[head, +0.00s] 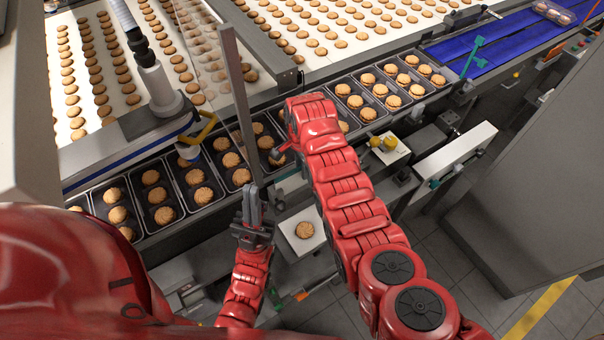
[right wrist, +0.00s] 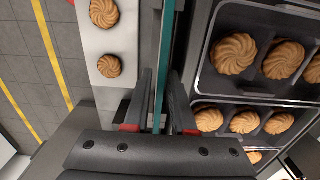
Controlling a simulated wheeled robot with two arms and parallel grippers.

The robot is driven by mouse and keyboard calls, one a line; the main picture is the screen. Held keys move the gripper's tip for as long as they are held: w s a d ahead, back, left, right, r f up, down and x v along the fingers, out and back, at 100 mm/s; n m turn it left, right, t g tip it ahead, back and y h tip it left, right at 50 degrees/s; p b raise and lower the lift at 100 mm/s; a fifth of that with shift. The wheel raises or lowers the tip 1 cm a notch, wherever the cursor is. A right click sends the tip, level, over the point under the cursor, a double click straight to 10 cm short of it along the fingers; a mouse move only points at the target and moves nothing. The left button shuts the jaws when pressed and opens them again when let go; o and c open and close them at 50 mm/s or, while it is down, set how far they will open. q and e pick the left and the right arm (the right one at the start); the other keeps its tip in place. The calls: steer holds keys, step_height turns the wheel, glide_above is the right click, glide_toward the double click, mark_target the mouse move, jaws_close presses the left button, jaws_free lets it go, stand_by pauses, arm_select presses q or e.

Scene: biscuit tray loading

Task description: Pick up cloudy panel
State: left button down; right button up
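The cloudy panel (head: 197,45) is a hazy see-through sheet above the biscuit belt in the head view. A grey upright bar (head: 239,100) runs down its right side. In the right wrist view the panel shows edge-on as a narrow strip with a teal edge (right wrist: 160,65). My right gripper (right wrist: 161,85) has its fingers apart on either side of this strip; contact is not clear. In the head view its tips are largely hidden by my right arm. My left gripper (head: 253,198) points up at the bar's lower end; its finger gap is too small to judge.
Black trays (head: 171,181) with biscuits line the conveyor beneath the panel. A white nozzle (head: 160,88) stands left of the panel. A grey cabinet (head: 530,180) stands right.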

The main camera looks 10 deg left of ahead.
jaws_close()
stand_by(1.4)
